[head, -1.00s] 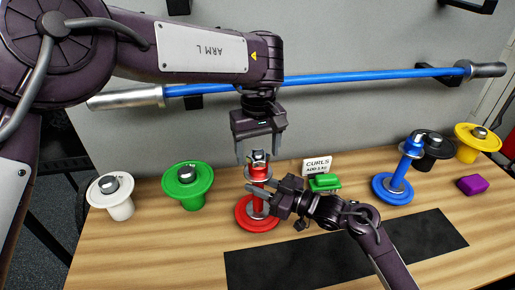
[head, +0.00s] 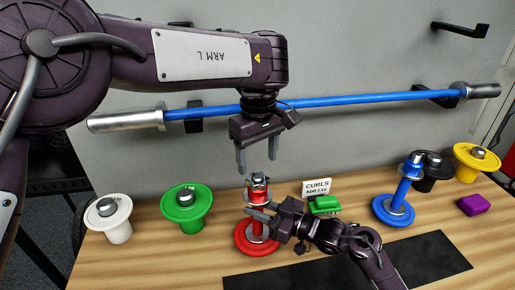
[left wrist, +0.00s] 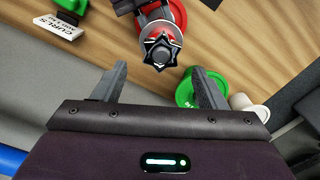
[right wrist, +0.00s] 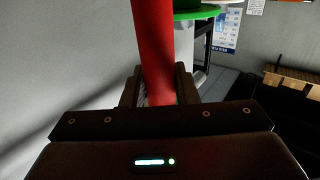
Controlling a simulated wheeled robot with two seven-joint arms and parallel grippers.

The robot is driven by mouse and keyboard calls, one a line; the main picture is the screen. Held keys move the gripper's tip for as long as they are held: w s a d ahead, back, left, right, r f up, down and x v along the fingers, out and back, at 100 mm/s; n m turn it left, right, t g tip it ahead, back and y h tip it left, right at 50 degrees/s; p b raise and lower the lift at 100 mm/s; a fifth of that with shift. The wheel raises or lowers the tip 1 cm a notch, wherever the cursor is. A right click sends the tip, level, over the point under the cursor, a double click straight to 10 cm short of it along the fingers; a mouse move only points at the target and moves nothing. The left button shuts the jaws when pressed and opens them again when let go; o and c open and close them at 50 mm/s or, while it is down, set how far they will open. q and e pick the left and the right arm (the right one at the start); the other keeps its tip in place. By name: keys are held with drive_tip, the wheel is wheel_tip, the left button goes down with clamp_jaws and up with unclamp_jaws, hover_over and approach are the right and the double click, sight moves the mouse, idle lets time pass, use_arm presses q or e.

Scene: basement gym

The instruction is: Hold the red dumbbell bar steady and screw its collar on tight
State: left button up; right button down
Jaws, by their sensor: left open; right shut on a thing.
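The red dumbbell bar (head: 257,221) stands upright on the wooden table with a red plate (head: 248,243) at its foot. A silver star-shaped collar (head: 259,180) sits at its top; it also shows in the left wrist view (left wrist: 160,52). My right gripper (head: 262,212) is shut around the red bar below the collar; the right wrist view shows the red bar (right wrist: 154,50) between its fingers (right wrist: 157,85). My left gripper (head: 257,168) is open and empty just above the collar, fingers pointing down. Whether the collar is tight cannot be seen.
A blue dumbbell (head: 401,190) stands to the right, near black and yellow weights. Green (head: 187,207) and white (head: 110,218) weights stand left. A CURLS card (head: 317,188), a green block (head: 325,205) and a purple block (head: 474,205) are on the table. A blue barbell (head: 330,100) hangs behind.

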use_arm(q)
drive_tip(key=n, duration=0.7)
drive_tip(key=shift+w+r+n, duration=0.15)
drive_tip(key=shift+r+n, duration=0.15)
drive_tip(key=n, duration=0.7)
drive_tip(key=shift+w+r, duration=0.1)
drive_tip(key=shift+r, duration=0.15)
drive_tip(key=n, duration=0.7)
drive_tip(key=shift+r+n, duration=0.25)
drive_tip(key=shift+n, duration=0.05)
drive_tip(key=n, duration=0.4)
drive_tip(key=shift+r+n, duration=0.15)
drive_tip(key=shift+n, duration=0.15)
drive_tip(key=n, duration=0.5)
drive_tip(key=shift+r, duration=0.15)
drive_tip(key=n, duration=0.5)
drive_tip(key=shift+r, duration=0.15)
drive_tip(key=n, duration=0.4)
drive_tip(key=shift+s+r, duration=0.1)
drive_tip(key=shift+s, duration=0.1)
drive_tip(key=n, duration=0.3)
drive_tip(key=shift+s+r+n, duration=0.1)
drive_tip(key=shift+n, duration=0.2)
